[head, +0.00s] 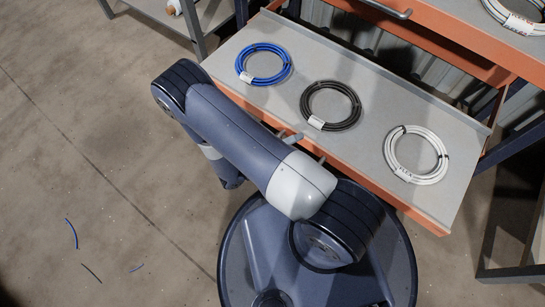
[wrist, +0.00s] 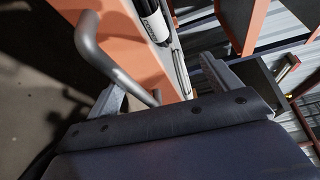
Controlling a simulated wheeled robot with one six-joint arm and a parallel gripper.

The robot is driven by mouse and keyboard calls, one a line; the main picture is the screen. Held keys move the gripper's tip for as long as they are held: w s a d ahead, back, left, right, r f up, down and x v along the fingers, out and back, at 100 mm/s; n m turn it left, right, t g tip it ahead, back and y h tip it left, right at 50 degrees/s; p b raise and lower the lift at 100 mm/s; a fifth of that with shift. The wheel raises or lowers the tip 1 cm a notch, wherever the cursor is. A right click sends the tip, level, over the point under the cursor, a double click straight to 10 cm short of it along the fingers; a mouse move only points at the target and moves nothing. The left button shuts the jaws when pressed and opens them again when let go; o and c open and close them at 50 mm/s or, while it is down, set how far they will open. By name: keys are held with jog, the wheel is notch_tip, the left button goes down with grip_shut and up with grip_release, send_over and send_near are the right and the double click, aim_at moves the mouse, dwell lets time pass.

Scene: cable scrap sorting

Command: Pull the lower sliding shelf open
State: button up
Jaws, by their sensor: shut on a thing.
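The lower sliding shelf (head: 340,75) is a grey tray with an orange front edge, standing well out from the rack in the head view. A blue coil (head: 264,64), a black coil (head: 331,106) and a white coil (head: 416,154) lie on it, spaced apart. Its grey bar handle (wrist: 101,50) crosses the wrist view in front of the orange front face; a short end of it (head: 293,138) shows beside my arm in the head view. My gripper (wrist: 160,76) is at the handle and shut on it. The exact contact is partly hidden, and my arm covers most of the gripper in the head view.
An upper orange shelf (head: 455,45) with its own handle (head: 388,10) and another white coil (head: 513,17) is at the top right. A grey side bench (head: 185,20) stands at the top left. Blue and black scraps lie on the otherwise open floor (head: 90,160) at left.

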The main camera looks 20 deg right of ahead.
jog(key=shift+b+v, duration=0.3)
jog(key=shift+v, duration=1.05)
jog(key=c, duration=0.3)
jog(key=shift+a+f, duration=0.2)
jog(key=shift+a, duration=0.1)
jog(key=c, duration=0.7)
jog(key=shift+o, duration=0.2)
jog(key=shift+s+a+f+b, duration=0.15)
jog(key=shift+s+a+b, duration=0.05)
jog(key=shift+a, duration=0.4)
jog(key=shift+s+a+f+b, duration=0.15)
jog(key=shift+s+a+b, duration=0.1)
jog(key=shift+a, duration=0.3)
jog(key=shift+s+a+f+b, duration=0.15)
jog(key=shift+a+b, duration=0.05)
jog(key=shift+a, duration=0.4)
jog(key=shift+o, duration=0.4)
